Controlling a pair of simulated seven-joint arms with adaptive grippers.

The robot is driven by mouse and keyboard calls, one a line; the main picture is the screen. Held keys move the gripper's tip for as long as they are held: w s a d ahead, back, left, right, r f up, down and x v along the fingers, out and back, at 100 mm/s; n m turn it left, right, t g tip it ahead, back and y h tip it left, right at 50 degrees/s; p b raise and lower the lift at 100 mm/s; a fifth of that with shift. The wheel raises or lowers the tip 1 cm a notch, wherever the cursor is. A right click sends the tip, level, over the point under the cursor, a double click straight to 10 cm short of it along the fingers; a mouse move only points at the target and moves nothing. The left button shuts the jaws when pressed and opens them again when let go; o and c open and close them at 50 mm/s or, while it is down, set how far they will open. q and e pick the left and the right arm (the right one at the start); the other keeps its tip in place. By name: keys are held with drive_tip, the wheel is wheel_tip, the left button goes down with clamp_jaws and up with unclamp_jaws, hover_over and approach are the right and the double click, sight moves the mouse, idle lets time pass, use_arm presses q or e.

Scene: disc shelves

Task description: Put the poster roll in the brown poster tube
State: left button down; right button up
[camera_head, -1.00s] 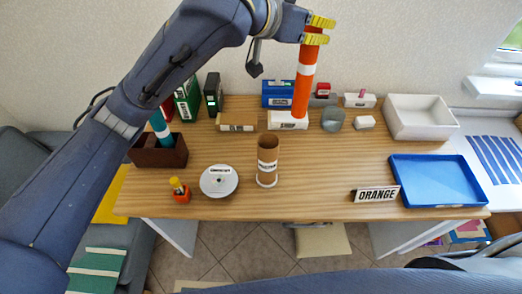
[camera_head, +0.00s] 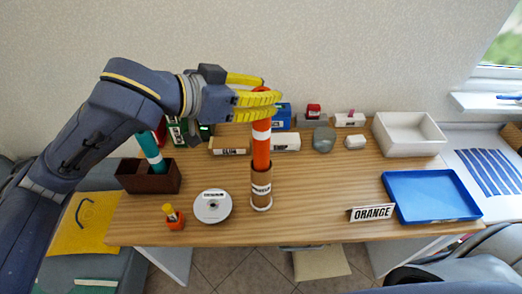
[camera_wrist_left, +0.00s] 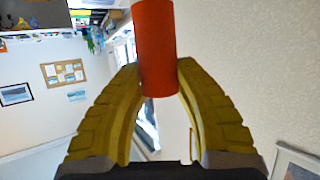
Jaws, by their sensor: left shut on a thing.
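The poster roll (camera_head: 261,150) is an orange cylinder with a white band, held upright by my left gripper (camera_head: 262,98) near its top. The yellow fingers are shut around it. The brown poster tube (camera_head: 261,196) stands upright on the desk directly below, with a white label and a white base. The roll's lower end overlaps the tube's mouth and looks to be at or just inside it; the depth is hidden. In the left wrist view the orange roll (camera_wrist_left: 155,50) shows between the two fingers (camera_wrist_left: 158,105). My right gripper is out of view.
A white disc spindle (camera_head: 212,206) and an orange pot (camera_head: 173,217) stand left of the tube. A brown box (camera_head: 140,180) holds a teal roll. A blue tray (camera_head: 430,197), a white bin (camera_head: 410,133) and an ORANGE sign (camera_head: 371,213) are right. Desk between is clear.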

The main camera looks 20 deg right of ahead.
sight(254, 149)
use_arm(q)
wheel_tip(254, 149, down, 15)
drive_tip(key=shift+r, duration=0.15)
idle(0.6)
drive_tip(key=c, duration=1)
unclamp_jaws()
